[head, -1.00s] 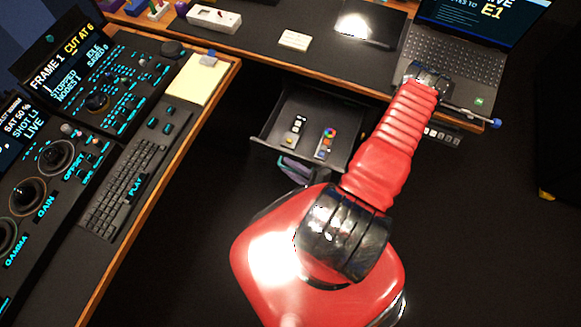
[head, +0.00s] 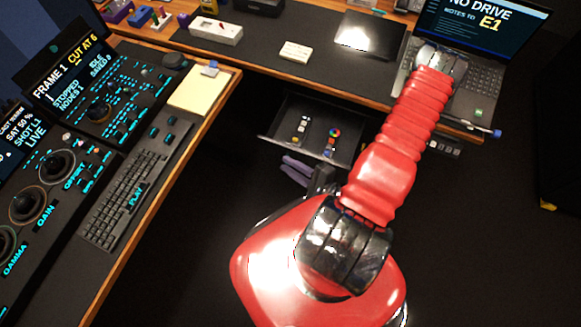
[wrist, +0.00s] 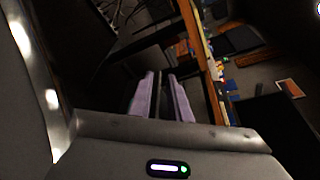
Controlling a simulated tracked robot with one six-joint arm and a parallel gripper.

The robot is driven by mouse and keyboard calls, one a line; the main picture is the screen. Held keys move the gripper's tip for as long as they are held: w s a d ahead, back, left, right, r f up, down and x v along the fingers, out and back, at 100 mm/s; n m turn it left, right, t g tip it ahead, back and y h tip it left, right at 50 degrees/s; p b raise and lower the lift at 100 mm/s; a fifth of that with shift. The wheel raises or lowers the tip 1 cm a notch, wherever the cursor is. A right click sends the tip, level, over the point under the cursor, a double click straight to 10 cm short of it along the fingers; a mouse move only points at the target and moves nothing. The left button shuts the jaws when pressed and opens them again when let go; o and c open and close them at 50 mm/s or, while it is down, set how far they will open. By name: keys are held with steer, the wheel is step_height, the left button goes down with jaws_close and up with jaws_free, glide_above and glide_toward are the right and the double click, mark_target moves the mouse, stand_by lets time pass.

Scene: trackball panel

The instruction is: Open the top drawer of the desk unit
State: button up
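The desk unit's dark drawer (head: 273,125) stands out from under the desk in the head view, with small items inside. My gripper (head: 290,164) is just in front of the drawer's front edge, partly hidden behind my red arm. Its two purple fingers also show in the wrist view (wrist: 162,85), apart with a narrow dark gap between them. I see nothing clearly held. I cannot tell whether the fingers touch the drawer front or its handle.
The desk top holds a laptop (head: 460,85), a white box (head: 216,30) and a dark tablet (head: 368,36). At left, a side desk carries a notepad (head: 203,90), a keyboard (head: 130,185) and control panels (head: 60,185). Dark floor lies open at right.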

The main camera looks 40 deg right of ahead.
steer(key=a+r+n+g+y, duration=0.4)
steer(key=a+r+n+g, duration=0.3)
steer(key=r, duration=0.4)
steer(key=a+r+n+g+y, duration=0.3)
steer(key=a+r+n+g, duration=0.35)
steer(key=r+n, duration=0.4)
steer(key=s+d+r+n+t+h, duration=0.1)
steer(key=r+h, duration=0.4)
steer(key=r, duration=0.5)
steer(key=s+d+r+n+t+h, duration=0.1)
steer(key=s+r+n+t+h, duration=0.1)
steer(key=r+h, duration=0.4)
step_height(320, 180, up, 4)
steer(key=shift+d+r+n+t, duration=0.3)
steer(key=shift+n+t, duration=0.15)
steer(key=shift+t, duration=0.2)
steer(key=shift+f, duration=0.1)
